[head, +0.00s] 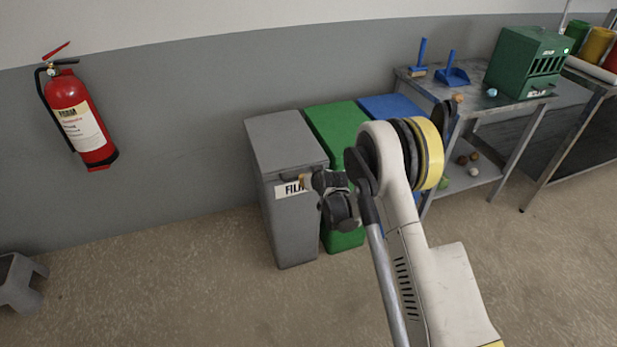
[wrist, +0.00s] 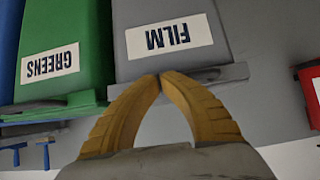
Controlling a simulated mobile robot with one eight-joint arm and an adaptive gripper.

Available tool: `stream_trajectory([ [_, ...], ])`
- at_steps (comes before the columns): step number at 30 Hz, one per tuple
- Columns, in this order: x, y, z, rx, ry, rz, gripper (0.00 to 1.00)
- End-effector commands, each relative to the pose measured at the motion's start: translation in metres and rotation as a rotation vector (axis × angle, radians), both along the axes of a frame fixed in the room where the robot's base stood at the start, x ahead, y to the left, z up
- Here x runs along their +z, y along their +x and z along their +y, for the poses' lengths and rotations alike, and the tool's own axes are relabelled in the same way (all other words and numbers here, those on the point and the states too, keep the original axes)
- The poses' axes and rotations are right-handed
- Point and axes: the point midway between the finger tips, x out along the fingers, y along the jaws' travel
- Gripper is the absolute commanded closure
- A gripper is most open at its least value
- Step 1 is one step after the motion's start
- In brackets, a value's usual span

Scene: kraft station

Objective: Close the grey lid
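The grey lid (head: 285,140) lies flat across the top of the grey bin (head: 290,225), with no gap visible in the head view. The bin has a white FILM label, which also shows in the wrist view (wrist: 170,37). My gripper (head: 302,181) is at the front of the bin, close to the label and just below the lid's front edge. In the wrist view its two yellow fingers (wrist: 160,78) meet at the tips with nothing between them. The tips overlap the lid's front rim (wrist: 225,75); I cannot tell whether they touch it.
A green bin (head: 335,120) marked GREENS and a blue bin (head: 395,106) stand right of the grey one. A red fire extinguisher (head: 82,120) hangs on the wall. A metal table (head: 500,101) stands at the right. The floor left of the bins is clear up to a grey stool (head: 18,282).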

Motion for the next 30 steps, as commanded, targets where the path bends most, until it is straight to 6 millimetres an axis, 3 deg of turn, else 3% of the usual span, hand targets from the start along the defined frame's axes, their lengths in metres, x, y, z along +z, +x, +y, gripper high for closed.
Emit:
stream_trajectory([
  [13, 0.004, 0.0, 0.0, 0.0, 0.0, 0.0, 1.0],
  [20, 0.045, 0.002, 0.002, -0.001, -0.001, 0.0, 1.0],
  [30, 0.003, -0.063, -0.017, -0.002, -0.001, 0.0, 1.0],
])
